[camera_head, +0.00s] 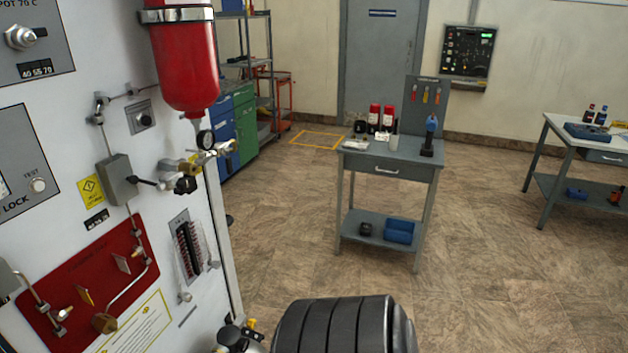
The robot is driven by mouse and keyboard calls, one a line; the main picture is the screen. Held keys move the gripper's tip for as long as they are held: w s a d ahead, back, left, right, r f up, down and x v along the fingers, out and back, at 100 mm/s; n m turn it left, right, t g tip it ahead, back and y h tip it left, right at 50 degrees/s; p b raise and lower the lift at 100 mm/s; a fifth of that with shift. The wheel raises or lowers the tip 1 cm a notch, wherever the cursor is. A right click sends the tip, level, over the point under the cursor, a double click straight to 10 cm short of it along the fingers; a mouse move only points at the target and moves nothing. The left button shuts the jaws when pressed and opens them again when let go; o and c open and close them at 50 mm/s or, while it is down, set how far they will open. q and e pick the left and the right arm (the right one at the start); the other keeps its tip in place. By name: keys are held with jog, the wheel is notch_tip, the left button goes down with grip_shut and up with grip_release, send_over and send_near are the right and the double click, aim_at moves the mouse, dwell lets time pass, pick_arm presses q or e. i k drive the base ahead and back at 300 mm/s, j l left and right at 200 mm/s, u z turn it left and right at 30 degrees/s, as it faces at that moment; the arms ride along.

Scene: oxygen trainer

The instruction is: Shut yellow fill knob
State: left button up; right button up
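A trainer panel (85,165) fills the left of the head view. A red plate (70,275) on its lower part carries pipes, small fittings and a round brass-yellow knob (104,323) near its bottom edge. Brass valve fittings (222,148) with a black knob (186,184) and a gauge (205,140) sit below a red cylinder (184,55). I cannot tell for sure which of these is the yellow fill knob, or whether it is open or shut. Neither of my grippers is in view.
A dark ribbed cylindrical form (345,325) shows at the bottom centre. A grey workbench (385,165) with bottles stands beyond. Another table (560,150) is at the right, and cabinets (240,125) stand behind the panel. The tiled floor between is clear.

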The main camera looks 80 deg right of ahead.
aim_at(251, 324)
jog(key=z, duration=1.95)
jog(key=i+l+u, duration=0.1)
jog(key=l+u, duration=0.15)
jog(key=u, duration=0.2)
jog(key=l+u, duration=0.3)
jog(key=u, duration=0.15)
jog(key=i+l+u, duration=0.1)
jog(key=l+u, duration=0.35)
jog(key=j, duration=0.1)
